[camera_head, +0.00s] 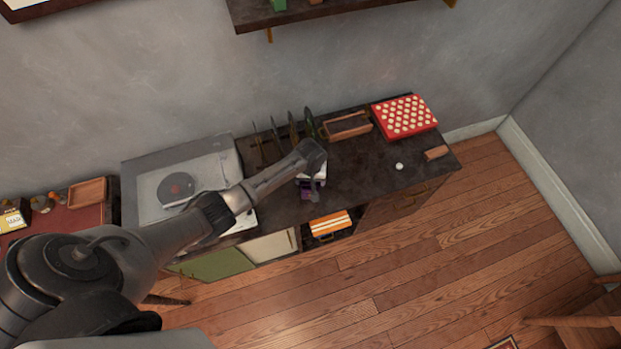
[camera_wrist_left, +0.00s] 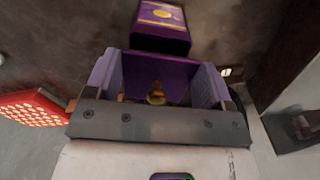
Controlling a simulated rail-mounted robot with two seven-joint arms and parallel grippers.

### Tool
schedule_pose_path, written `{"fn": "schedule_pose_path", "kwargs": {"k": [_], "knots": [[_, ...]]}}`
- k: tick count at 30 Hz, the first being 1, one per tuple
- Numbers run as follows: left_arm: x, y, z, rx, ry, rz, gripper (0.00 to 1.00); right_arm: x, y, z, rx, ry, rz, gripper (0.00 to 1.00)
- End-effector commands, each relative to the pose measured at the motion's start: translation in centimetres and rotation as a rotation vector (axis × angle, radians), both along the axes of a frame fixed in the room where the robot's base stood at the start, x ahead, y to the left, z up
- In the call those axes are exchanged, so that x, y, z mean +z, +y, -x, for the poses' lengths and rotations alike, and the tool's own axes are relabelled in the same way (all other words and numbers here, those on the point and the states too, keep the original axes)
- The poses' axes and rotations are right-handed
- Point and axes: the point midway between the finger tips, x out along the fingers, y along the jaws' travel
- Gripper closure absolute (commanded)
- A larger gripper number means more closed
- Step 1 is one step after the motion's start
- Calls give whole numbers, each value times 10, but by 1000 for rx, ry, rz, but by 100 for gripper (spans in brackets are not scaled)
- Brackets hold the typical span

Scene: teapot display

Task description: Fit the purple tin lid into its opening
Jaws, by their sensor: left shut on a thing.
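In the left wrist view a purple tin (camera_wrist_left: 160,38) with a gold emblem stands on the dark counter, just beyond the fingertips. My left gripper (camera_wrist_left: 157,82) is shut on the purple tin lid (camera_wrist_left: 165,67), which has a gold knob (camera_wrist_left: 156,92) between the fingers. The lid appears close to the tin, but a gap or contact between them cannot be told. My right gripper is not in view.
The dark counter (camera_head: 365,175) has free room to the right, with a small white ball (camera_head: 399,166) and a brown block (camera_head: 437,153). A red dotted box (camera_head: 405,115), a wooden tray (camera_head: 347,125) and upright dark plates (camera_head: 294,127) stand behind. A record player (camera_head: 180,165) is left.

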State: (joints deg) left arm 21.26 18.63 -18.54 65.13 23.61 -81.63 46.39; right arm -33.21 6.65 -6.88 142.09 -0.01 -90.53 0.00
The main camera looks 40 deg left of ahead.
Motion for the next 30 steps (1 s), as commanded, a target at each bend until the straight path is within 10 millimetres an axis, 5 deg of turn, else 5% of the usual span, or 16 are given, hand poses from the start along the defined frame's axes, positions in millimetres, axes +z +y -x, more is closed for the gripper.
{"fn": "schedule_pose_path", "kwargs": {"k": [30], "knots": [[-13, 0, 0, 0, -1, 1, 52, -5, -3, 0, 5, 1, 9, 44]]}}
